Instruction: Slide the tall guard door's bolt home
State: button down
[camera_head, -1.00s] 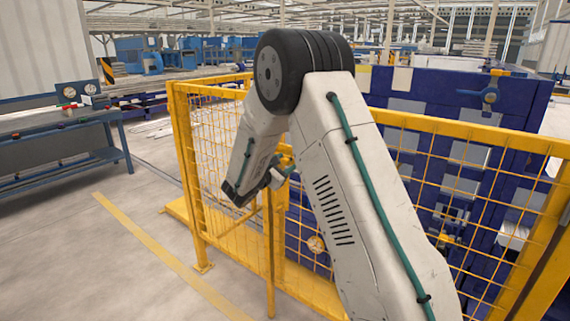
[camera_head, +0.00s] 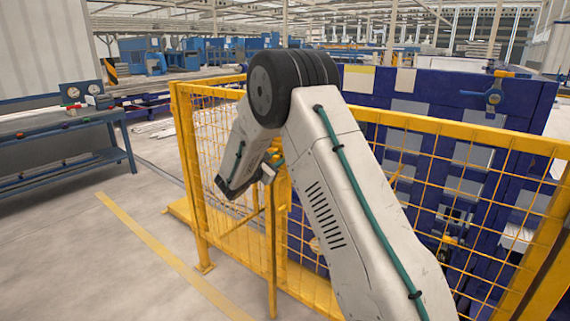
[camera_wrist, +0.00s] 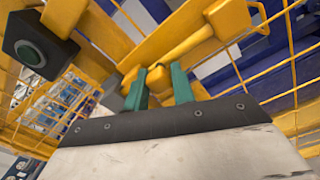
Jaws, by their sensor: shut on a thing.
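The tall guard door (camera_head: 222,130) is a yellow frame with wire mesh, left of centre in the head view. In the wrist view, my gripper (camera_wrist: 161,88) has its two green fingers closed about a yellow piece, which looks like the handle of the bolt (camera_wrist: 158,80). A thick yellow bar and block (camera_wrist: 228,18) lie just beyond it, at the upper right. How far the bolt reaches into its keeper cannot be told. In the head view, my arm's links partly hide the gripper and the bolt near the door's edge.
A black box with a round button (camera_wrist: 38,50) stands at the left in the wrist view. Yellow mesh fence (camera_head: 450,160) runs right, with a blue machine (camera_head: 420,90) behind it. A blue workbench (camera_head: 65,125) stands at left. The floor (camera_head: 80,240) before the door is open.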

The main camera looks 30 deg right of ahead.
jog(key=shift+w+a+r, duration=0.1)
jog(key=shift+w+a, duration=0.05)
jog(key=shift+w, duration=0.2)
jog(key=c, duration=1.2)
grip_release()
jog(key=shift+w+a, duration=0.15)
jog(key=shift+o, duration=0.2)
jog(key=v, duration=0.7)
jog(key=shift+s+a, duration=0.2)
jog(key=shift+a, duration=0.05)
